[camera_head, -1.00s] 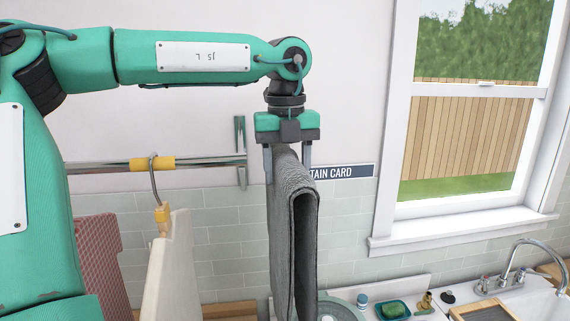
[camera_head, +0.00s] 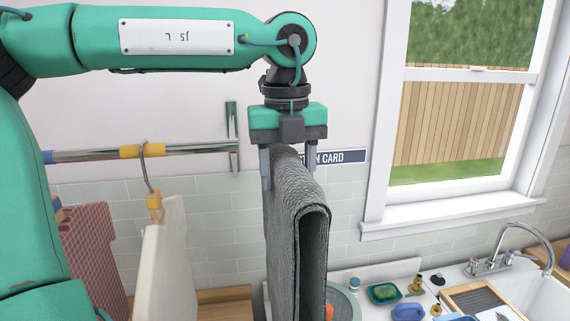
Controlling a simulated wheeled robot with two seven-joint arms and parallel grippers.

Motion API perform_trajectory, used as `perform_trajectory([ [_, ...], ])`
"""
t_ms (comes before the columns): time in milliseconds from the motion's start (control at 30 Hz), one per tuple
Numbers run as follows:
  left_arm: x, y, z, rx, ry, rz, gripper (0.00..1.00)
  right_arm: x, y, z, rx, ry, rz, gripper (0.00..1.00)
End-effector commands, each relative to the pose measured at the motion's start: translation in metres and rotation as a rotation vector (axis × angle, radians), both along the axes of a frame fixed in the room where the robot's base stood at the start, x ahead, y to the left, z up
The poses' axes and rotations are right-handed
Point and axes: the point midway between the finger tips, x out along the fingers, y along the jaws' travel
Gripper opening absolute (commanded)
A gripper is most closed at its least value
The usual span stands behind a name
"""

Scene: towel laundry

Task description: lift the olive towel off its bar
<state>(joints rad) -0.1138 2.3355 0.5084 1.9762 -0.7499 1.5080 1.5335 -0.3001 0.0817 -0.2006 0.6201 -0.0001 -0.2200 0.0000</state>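A thick grey towel (camera_head: 292,210) hangs folded over in the middle of the view. I see no towel of a clear olive colour. Whatever bears the grey towel is hidden under its fold. My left gripper (camera_head: 290,175) points straight down over the far end of the towel's top. Its two fingers are spread, one on each side of the fold, and it looks open. Contact with the cloth cannot be made out. The towel's lower end runs out of the picture. My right gripper is not in view.
A metal wall bar (camera_head: 95,155) with a yellow collar carries a hook (camera_head: 147,165). A cream cloth (camera_head: 165,260) and a red checked cloth (camera_head: 92,255) hang at left. A sink (camera_head: 545,300), a soap dish (camera_head: 384,293) and small items stand at lower right.

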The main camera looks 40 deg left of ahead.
Motion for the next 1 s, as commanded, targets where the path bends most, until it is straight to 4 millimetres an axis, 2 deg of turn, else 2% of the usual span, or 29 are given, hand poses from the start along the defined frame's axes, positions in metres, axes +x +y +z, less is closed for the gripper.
perform_trajectory([
  [1000, -0.055, -0.069, 0.002, 0.000, -0.005, 0.001, 0.00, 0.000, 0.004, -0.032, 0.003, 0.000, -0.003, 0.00],
])
